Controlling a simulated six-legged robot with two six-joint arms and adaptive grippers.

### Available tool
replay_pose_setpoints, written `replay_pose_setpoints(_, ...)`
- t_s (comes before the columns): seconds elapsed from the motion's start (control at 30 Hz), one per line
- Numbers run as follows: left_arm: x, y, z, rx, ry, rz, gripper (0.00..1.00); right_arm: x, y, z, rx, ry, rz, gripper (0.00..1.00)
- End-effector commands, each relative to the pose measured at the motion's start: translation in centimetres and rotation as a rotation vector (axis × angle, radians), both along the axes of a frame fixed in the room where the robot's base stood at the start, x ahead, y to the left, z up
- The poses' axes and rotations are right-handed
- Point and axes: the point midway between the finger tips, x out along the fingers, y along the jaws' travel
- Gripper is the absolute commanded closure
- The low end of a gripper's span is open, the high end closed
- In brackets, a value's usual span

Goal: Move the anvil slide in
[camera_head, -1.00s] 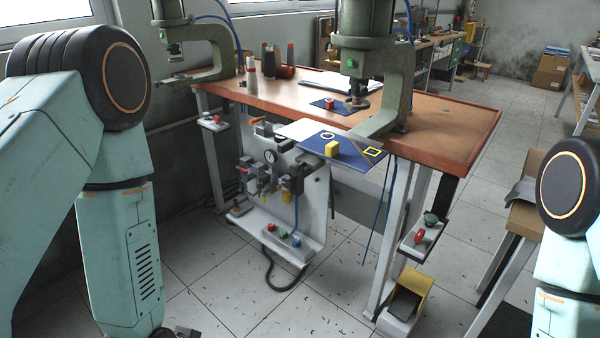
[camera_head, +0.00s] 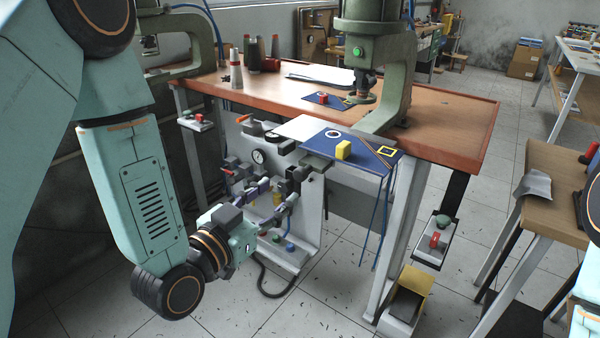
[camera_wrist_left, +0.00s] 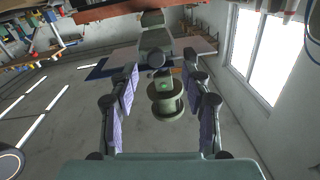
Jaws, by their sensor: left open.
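The blue plate (camera_head: 366,163), which I take to be the anvil slide, juts out over the front edge of the table under the right press. It carries a yellow block (camera_head: 343,150), a white ring and a yellow square outline. A dark grey part (camera_head: 315,162) shows at its front left corner. My left gripper (camera_head: 278,188) is open, below and left of that corner. In the left wrist view, a grey block with a dark knob (camera_wrist_left: 156,60) shows between the two open fingers (camera_wrist_left: 160,80), apart from both. My right gripper is out of view.
The green press (camera_head: 370,60) stands over the table (camera_head: 440,125). Close to my left gripper are a pressure gauge (camera_head: 259,156) and valves on a white panel. Blue hoses hang below the plate. A yellow foot pedal (camera_head: 408,290) sits on the floor at right.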

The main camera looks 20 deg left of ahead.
Motion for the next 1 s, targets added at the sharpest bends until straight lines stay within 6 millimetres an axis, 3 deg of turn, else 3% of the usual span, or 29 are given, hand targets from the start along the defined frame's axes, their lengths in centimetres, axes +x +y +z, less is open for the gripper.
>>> replay_pose_setpoints(0.17, 0.4, -0.3, 0.3, 0.018, -0.021, 0.002, 0.52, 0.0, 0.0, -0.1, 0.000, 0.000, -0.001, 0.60)
replay_pose_setpoints(0.63, 6.6, -2.1, 0.2, 0.015, -0.020, 0.003, 0.52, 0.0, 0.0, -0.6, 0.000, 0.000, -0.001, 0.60)
replay_pose_setpoints(1.0, 7.5, -2.2, 0.2, 0.013, -0.017, 0.003, 0.52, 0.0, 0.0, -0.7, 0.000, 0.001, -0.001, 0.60)
